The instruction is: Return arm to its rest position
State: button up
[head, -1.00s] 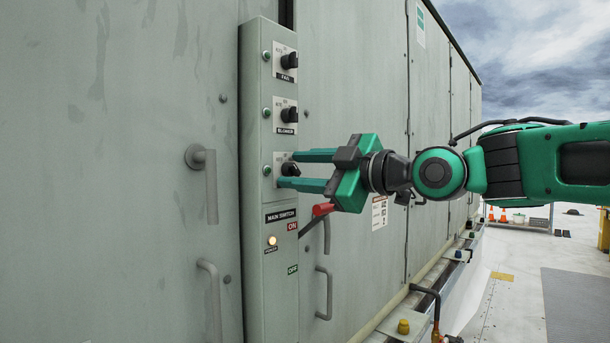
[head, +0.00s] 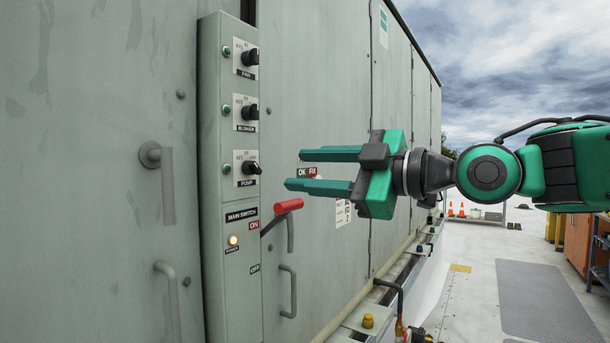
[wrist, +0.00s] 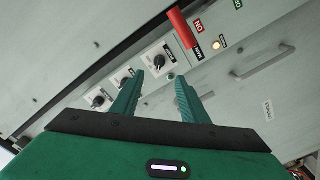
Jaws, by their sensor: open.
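My gripper (head: 325,172) is open and empty in the head view, to the right of the control panel (head: 228,300) and apart from it. Its two green fingers point left toward the pump knob (head: 250,168). The fan knob (head: 249,58) and blower knob (head: 249,112) sit above it. A red-handled main switch lever (head: 288,206) is up by the ON label, and the power lamp (head: 233,240) glows. In the wrist view my gripper (wrist: 158,90) shows its fingers spread, with the pump knob (wrist: 159,61) beyond them and the red lever (wrist: 183,28) above.
Grey cabinet doors with handles (head: 167,185) flank the panel. A pipe (head: 392,290) and yellow-capped fittings (head: 368,320) run along the cabinet base. Open roof floor with a grey mat (head: 545,300) lies at right. Orange cones (head: 461,210) and an orange cabinet (head: 578,240) stand farther back.

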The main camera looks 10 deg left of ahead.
jog(key=w+d+f+m+t+h, duration=0.1)
jog(key=w+d+f+m+h, duration=0.1)
jog(key=d+f+m+h, duration=0.9)
jog(key=w+d+f+m+h, duration=0.2)
jog(key=d+f+m, duration=0.2)
jog(key=d+f, duration=1.4)
jog(key=s+d+f+m+g+h, duration=0.2)
jog(key=s+d+f+m, duration=0.2)
jog(key=s+d, duration=0.3)
jog(key=s+d+f+m+g+h, duration=0.15)
jog(key=s+d+f+m, duration=0.35)
jog(key=d, duration=0.5)
jog(key=s+d+f+m+g, duration=0.2)
jog(key=s, duration=0.5)
jog(key=s+d+f+m+g, duration=0.2)
jog(key=s+m, duration=0.1)
jog(key=s, duration=0.5)
jog(key=shift+s+m, duration=0.25)
jog(key=shift+m, duration=0.05)
jog(key=shift+g, duration=0.25)
